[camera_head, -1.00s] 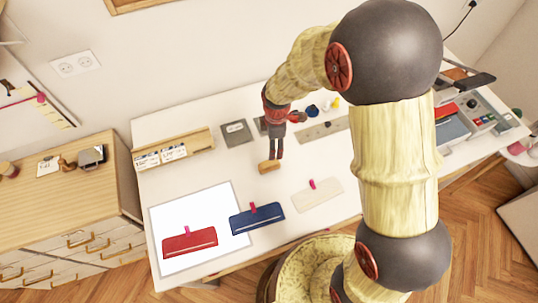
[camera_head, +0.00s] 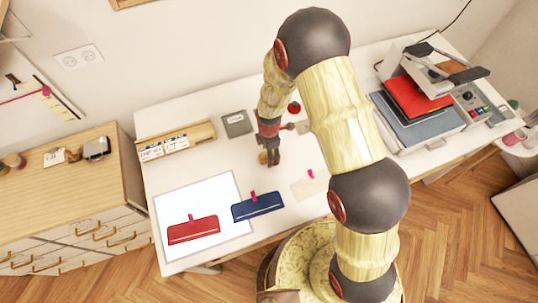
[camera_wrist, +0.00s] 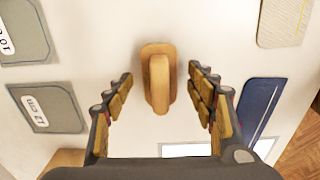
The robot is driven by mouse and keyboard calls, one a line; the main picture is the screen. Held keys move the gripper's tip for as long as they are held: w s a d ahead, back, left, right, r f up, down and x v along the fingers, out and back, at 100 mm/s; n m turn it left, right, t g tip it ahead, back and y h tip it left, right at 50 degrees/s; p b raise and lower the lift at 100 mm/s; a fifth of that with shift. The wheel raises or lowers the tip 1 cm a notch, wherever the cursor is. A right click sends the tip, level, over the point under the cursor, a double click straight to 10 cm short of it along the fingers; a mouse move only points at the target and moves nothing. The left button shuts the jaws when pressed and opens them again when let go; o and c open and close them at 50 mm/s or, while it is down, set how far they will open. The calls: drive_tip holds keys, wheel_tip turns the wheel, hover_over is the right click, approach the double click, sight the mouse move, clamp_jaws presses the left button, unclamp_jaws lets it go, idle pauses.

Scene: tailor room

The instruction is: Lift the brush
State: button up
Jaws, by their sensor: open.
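The brush, a small wooden block with a raised grip, lies on the white table. In the wrist view the brush (camera_wrist: 158,78) sits between the two fingers of my gripper, with a visible gap on each side. In the head view the brush (camera_head: 262,157) shows only in part at the left of the fingers. My gripper (camera_head: 270,159) points down over it and is open and empty. The height of the fingertips above the table is hard to tell.
A red pouch (camera_head: 193,230) lies on a white sheet (camera_head: 233,240), with a blue pouch (camera_head: 258,206) beside it and a pale pouch (camera_head: 306,186) to the right. A grey card (camera_head: 237,124) and wooden rack (camera_head: 205,132) lie behind. A heat press (camera_head: 440,75) stands at right.

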drive_tip(key=shift+c, duration=1.3)
drive_tip(key=c, duration=1)
